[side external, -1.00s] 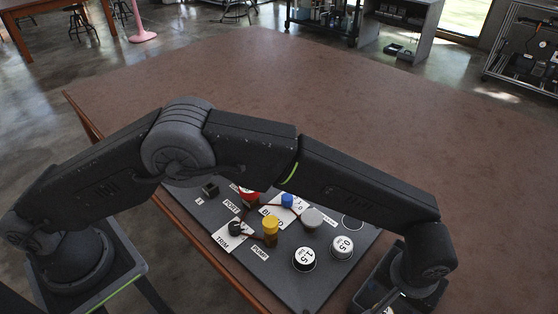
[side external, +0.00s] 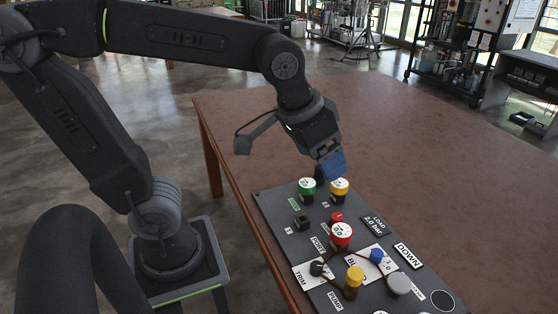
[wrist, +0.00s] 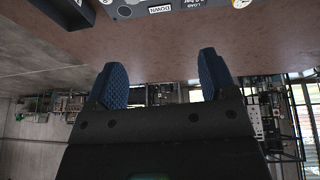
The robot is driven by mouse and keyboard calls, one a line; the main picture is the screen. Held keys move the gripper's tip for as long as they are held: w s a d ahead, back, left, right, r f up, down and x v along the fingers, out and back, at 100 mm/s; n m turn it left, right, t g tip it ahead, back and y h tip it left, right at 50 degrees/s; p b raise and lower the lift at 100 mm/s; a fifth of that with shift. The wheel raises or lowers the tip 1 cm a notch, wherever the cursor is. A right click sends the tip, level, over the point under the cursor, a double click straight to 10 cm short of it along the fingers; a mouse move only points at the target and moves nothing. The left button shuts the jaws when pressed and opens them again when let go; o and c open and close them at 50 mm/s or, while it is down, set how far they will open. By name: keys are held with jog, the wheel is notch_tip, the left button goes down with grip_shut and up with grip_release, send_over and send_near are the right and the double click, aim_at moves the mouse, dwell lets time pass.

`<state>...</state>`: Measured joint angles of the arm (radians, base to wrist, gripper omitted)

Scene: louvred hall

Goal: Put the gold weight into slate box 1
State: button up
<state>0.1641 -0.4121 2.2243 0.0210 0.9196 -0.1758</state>
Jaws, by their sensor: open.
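My gripper (side external: 333,165) hangs over the far end of a dark panel (side external: 282,213), its blue fingers angled down. In the wrist view, the two blue fingers of my gripper (wrist: 162,78) stand wide apart with nothing between them. I cannot make out a gold weight in either current view. A dark tray or box (wrist: 62,12) is cut off at the top left of the wrist view. I cannot read any number on it or see inside it, and it does not show in the side view.
The panel carries a green-topped dial (side external: 307,185), a yellow-topped dial (side external: 339,186) close below my gripper, a red dial (side external: 341,230), a yellow knob (side external: 354,275), a blue knob (side external: 376,256) and a grey knob (side external: 398,285). The brown tabletop (side external: 440,165) is bare beyond the panel.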

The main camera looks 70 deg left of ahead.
jog(key=s+a+f, duration=0.2)
jog(key=s+a, duration=0.2)
jog(key=s, duration=0.3)
jog(key=shift+a+f+t+y, duration=0.15)
jog(key=shift+f+t+y, duration=0.15)
jog(key=shift+t, duration=0.1)
jog(key=shift+w, duration=0.1)
dwell(0.5)
